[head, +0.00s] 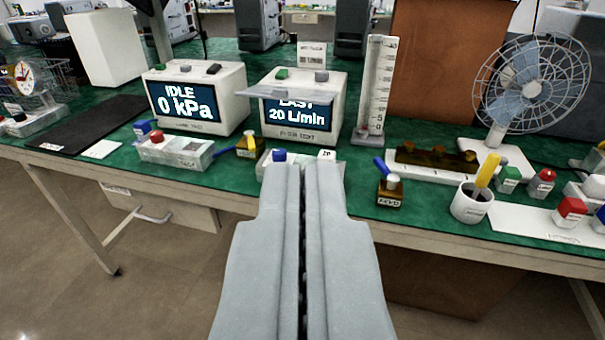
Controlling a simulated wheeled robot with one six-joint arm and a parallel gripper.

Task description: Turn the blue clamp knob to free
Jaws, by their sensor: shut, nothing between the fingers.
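My gripper (303,168) is shut and empty, pointing forward at the front edge of the green bench. A small blue knob (279,156) shows just beyond the left fingertip, on a pale block (264,160) that my fingers partly hide. I cannot tell whether the fingers touch it. A blue lever (380,166) sits on a brass block to the right, and another blue lever (222,154) on a brass piece to the left. A blue cap (143,127) stands farther left. No readable marking shows which blue part is the clamp knob, or its setting.
Two white boxes with screens stand behind; the left one (230,95) reads IDLE 0 kPa, the right one (335,95) 20 L/min. A flow tube (377,85), fan (530,85) and white cup (470,207) crowd the right. A black mat (85,125) lies left.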

